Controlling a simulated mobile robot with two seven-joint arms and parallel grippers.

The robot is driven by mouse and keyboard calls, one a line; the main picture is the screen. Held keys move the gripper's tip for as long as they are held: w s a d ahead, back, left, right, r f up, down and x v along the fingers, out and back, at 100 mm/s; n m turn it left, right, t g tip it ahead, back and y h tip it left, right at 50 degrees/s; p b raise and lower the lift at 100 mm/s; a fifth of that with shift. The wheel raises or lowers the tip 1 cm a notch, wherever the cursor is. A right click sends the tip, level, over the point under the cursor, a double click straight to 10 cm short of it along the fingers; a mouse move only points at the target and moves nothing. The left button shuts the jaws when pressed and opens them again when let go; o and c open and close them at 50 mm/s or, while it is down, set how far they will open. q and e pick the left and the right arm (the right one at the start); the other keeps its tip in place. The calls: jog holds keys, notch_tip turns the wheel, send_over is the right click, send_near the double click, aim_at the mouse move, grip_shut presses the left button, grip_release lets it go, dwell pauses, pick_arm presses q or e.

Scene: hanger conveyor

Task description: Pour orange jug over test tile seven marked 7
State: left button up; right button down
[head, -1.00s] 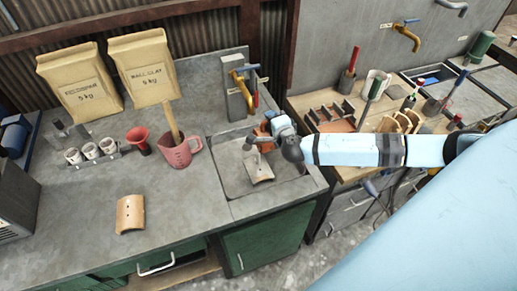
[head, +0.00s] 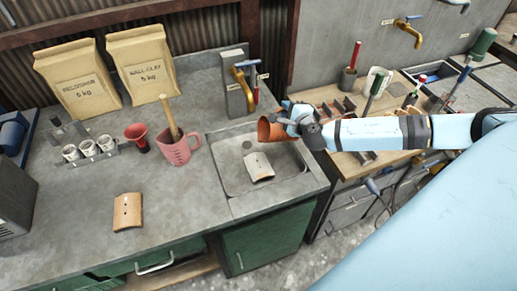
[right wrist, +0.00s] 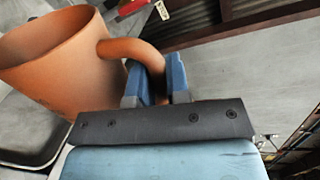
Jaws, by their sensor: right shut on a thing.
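The orange jug (head: 272,131) hangs in the air over the back right part of the sink, tilted with its mouth to the left in the head view. My right gripper (head: 296,120) is shut on its handle. In the right wrist view the jug (right wrist: 62,65) stands left of the fingers (right wrist: 158,82), which close around the curved handle. A pale curved tile (head: 258,167) lies in the sink, in front of and below the jug. A second, tan curved tile (head: 127,211) lies on the counter. I cannot read a number on either. No pouring stream shows. My left gripper is out of view.
A brass tap (head: 243,75) stands behind the sink (head: 228,168). A pink jug (head: 178,150) with a wooden stick, a red funnel (head: 138,135) and a rack of small cups (head: 90,150) stand left. The counter's front middle is clear.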

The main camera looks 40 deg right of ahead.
jog(key=shift+d+f, duration=0.1)
jog(key=d+m+b, duration=0.2)
jog(key=b, duration=0.1)
jog(key=m+b, duration=0.1)
jog(key=shift+s+d+f+y+b, duration=0.3)
jog(key=shift+s+d+y+b, duration=0.05)
jog(key=shift+d+y, duration=0.05)
jog(key=shift+d+r+m+t+b, duration=0.25)
jog(key=shift+m+t+b, duration=0.15)
jog(key=shift+m, duration=0.1)
jog(key=shift+r, duration=0.1)
jog(key=f+m+b, duration=0.1)
jog(key=m+b, duration=0.1)
jog(key=b, duration=0.1)
jog(key=d+f+m+y+b, duration=0.1)
jog(key=f+b, duration=0.1)
jog(key=b, duration=0.2)
jog(key=shift+s+f+m+t, duration=0.1)
jog(key=shift+s+m+t, duration=0.05)
jog(key=shift+m+t, duration=0.2)
jog(key=shift+m+b, duration=0.25)
jog(key=shift+b, duration=0.05)
jog(key=shift+d, duration=0.1)
